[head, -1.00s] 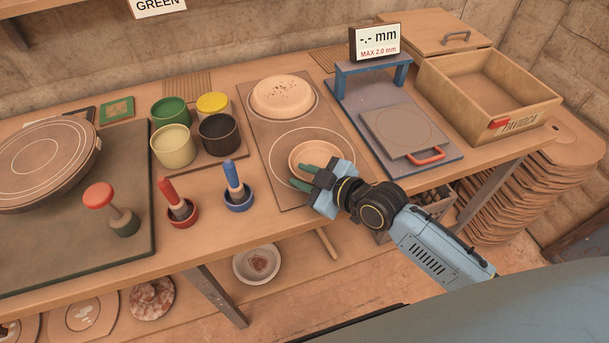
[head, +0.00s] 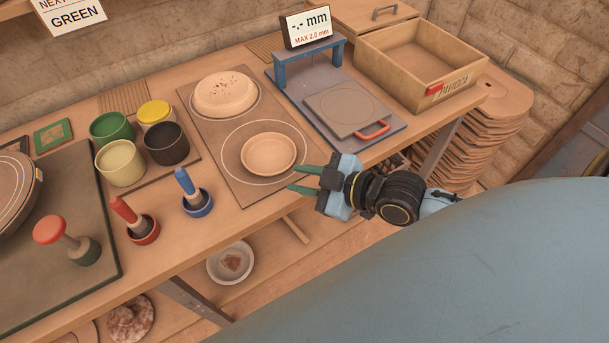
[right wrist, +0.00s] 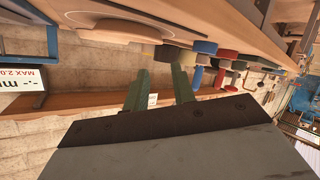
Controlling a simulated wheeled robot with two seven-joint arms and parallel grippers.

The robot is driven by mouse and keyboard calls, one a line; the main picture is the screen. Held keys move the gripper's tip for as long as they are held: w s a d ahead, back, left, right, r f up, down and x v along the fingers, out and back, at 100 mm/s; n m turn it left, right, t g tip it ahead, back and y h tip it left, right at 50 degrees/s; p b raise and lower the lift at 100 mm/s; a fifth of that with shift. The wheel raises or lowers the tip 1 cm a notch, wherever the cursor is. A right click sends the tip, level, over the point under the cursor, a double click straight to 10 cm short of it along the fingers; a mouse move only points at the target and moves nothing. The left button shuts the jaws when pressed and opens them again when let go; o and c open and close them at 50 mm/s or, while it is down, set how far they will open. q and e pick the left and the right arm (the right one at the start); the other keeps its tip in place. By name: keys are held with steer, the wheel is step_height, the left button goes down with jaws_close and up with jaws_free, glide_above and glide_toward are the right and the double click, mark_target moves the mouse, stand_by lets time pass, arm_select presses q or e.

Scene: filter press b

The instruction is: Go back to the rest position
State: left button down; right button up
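My right gripper (head: 300,180) is in the head view, at the front edge of the bench, just right of a small clay bowl (head: 268,155). Its green fingers are apart with nothing between them, and they point left. In the right wrist view the two green fingers (right wrist: 158,92) are also apart and empty. The bowl sits upright inside the white ring of the brown board (head: 215,170), clear of the fingers. My left gripper is not in view.
A blue gauge stand (head: 310,50) with a red-handled plate (head: 345,108) stands behind the gripper. A wooden box (head: 430,75) is at the right. Red (head: 133,217) and blue (head: 190,190) handled tools stand left. Stacked boards (head: 490,135) rise beyond the bench end.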

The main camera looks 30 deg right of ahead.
steer(key=shift+s, duration=0.1)
stand_by(0.5)
steer(key=s+d+f+m+g+h, duration=0.1)
steer(key=s+f+m+g+h, duration=0.3)
steer(key=s, duration=0.3)
steer(key=s+d+f+m+g+h, duration=0.1)
steer(key=s+f+m+g+h, duration=0.15)
steer(key=s+m+g, duration=0.35)
step_height(320, 180, down, 23)
steer(key=s+n, duration=0.1)
steer(key=s, duration=0.2)
steer(key=s+d+f, duration=0.3)
steer(key=s+f, duration=1.2)
steer(key=f, duration=0.1)
steer(key=shift+s+n+g+h, duration=0.3)
steer(key=shift+s+g+h, duration=0.05)
steer(key=shift+g+h, duration=0.1)
